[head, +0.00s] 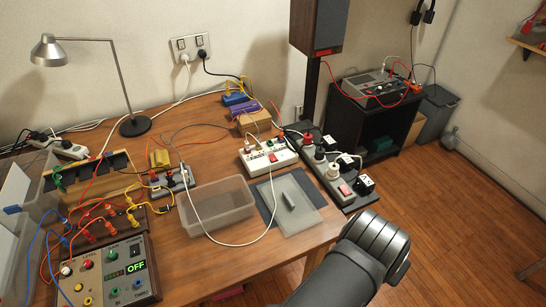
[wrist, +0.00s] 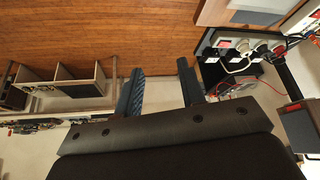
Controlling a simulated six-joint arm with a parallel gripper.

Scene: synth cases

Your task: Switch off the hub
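No label in view says which device is the hub. A white multi-socket block (head: 270,158) with a red switch and plugs lies on the table. A longer dark-edged power strip (head: 327,166) with several plugs and a red switch (head: 345,190) lies to its right at the table edge. In the wrist view, a dark strip with plugs and a red switch (wrist: 222,43) shows at upper right. My gripper (wrist: 160,82) is open and empty, its two fingers apart over the floor. In the head view my arm enters at lower right, with the fingertips not visible.
A clear bin (head: 217,205), a grey sheet (head: 285,210) with a small block, and many cables lie on the table. A control box (head: 105,265) showing OFF is at lower left. A black stand (head: 375,115) is at the back right. Wooden floor (head: 450,190) is open on the right.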

